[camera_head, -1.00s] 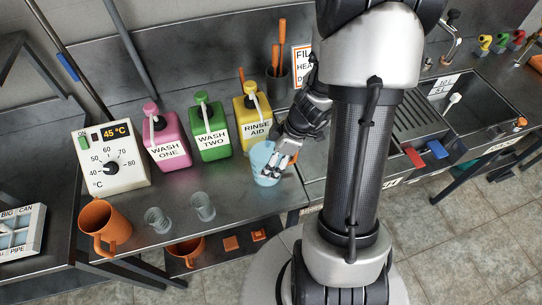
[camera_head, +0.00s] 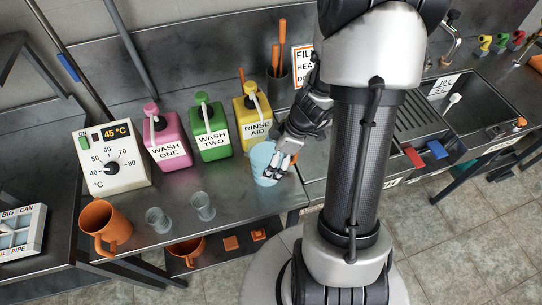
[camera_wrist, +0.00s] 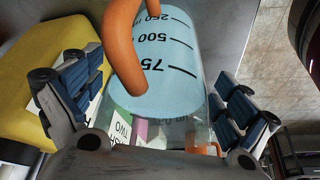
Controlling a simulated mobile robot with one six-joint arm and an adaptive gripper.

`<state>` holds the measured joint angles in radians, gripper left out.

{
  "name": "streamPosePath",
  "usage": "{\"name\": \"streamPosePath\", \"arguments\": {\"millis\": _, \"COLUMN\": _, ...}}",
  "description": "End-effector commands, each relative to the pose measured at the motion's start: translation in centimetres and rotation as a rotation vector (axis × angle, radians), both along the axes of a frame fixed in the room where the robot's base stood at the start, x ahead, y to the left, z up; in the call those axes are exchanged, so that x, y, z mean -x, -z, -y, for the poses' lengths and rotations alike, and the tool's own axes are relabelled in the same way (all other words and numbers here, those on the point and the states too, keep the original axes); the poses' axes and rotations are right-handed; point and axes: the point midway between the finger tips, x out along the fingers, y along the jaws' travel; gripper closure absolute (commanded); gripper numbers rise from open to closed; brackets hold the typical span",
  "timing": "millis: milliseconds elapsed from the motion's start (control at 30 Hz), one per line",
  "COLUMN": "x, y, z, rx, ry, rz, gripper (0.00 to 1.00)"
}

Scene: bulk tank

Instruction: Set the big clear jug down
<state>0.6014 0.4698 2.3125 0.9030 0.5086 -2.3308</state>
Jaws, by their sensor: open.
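The big clear jug (camera_head: 262,158) stands upright on the steel bench, in front of the yellow rinse aid can, and looks light blue. In the wrist view the jug (camera_wrist: 170,60) shows black volume marks and an orange handle (camera_wrist: 124,50). My gripper (camera_head: 276,170) is at the jug's right side in the head view. In the wrist view its two padded fingers (camera_wrist: 155,105) are open and apart, one on each side of the jug. Whether the pads touch the jug is hard to tell. My gripper hides part of the jug in the head view.
The pink (camera_head: 168,145), green (camera_head: 209,133) and yellow (camera_head: 251,120) cans stand behind. Two small clear beakers (camera_head: 158,220) (camera_head: 203,207), an orange jug (camera_head: 105,228) and a temperature box (camera_head: 110,160) are to the left. The sink (camera_head: 475,110) is at right.

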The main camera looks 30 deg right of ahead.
Motion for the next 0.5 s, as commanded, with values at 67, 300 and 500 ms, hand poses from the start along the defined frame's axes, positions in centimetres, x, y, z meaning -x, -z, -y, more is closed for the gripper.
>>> {"name": "streamPosePath", "arguments": {"millis": 67, "x": 0.2, "y": -1.8, "z": 0.6, "rx": 0.005, "ry": 0.002, "rz": 0.006, "gripper": 0.04}}
{"name": "streamPosePath", "arguments": {"millis": 300, "x": 1.5, "y": -6.8, "z": 2.2, "rx": 0.005, "ry": 0.003, "rz": 0.007, "gripper": 0.04}}
{"name": "streamPosePath", "arguments": {"millis": 500, "x": 2.3, "y": -9.6, "z": 3.2, "rx": 0.004, "ry": 0.001, "rz": 0.005, "gripper": 0.04}}
